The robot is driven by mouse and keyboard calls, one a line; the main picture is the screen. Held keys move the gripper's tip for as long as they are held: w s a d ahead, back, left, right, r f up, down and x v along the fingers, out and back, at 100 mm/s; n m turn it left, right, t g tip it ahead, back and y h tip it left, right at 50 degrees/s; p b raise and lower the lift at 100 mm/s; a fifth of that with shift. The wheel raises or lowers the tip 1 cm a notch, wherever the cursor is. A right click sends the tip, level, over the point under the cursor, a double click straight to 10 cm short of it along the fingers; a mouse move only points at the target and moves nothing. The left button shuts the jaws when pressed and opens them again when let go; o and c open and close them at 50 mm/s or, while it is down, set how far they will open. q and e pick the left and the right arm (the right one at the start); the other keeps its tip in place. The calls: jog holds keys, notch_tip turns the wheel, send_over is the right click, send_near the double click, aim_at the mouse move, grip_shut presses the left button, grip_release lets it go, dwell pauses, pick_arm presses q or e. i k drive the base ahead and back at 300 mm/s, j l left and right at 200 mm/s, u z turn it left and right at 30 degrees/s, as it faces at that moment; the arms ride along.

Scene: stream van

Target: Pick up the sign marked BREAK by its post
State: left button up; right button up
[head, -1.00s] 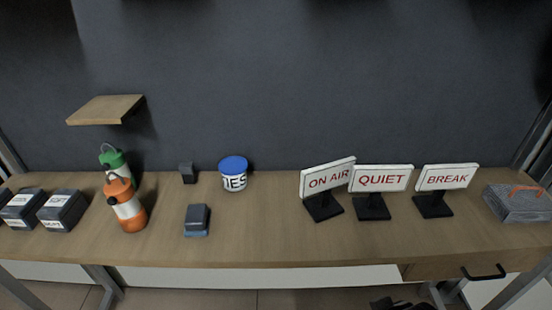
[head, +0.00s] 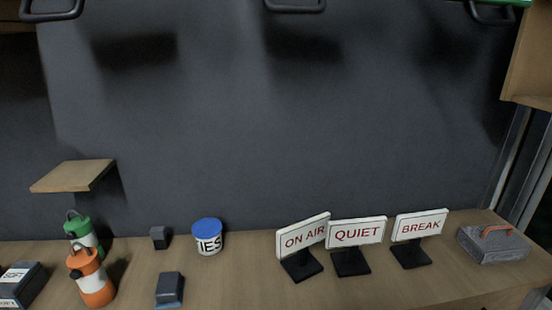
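The sign marked BREAK (head: 420,225) stands upright on the wooden bench at the right, a white panel with red letters on a short dark post and a square black base (head: 411,255). The post is short and mostly behind the panel's lower edge. The QUIET sign (head: 356,232) stands just to its left, and the ON AIR sign (head: 303,236) stands left of that, turned at an angle. Neither of my grippers is in the head view.
A grey box with an orange handle (head: 493,244) sits right of the BREAK sign. A tub with a blue lid (head: 208,237), small dark blocks (head: 169,288) and green and orange bottles (head: 91,277) stand left. A wooden shelf (head: 72,176) juts from the wall.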

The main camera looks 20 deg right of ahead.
aim_at(414, 227)
jog(key=z, duration=1.7)
jog(key=l+u, duration=0.15)
jog(key=l, duration=0.35)
jog(key=i+l+u, duration=0.15)
jog(key=l, duration=0.4)
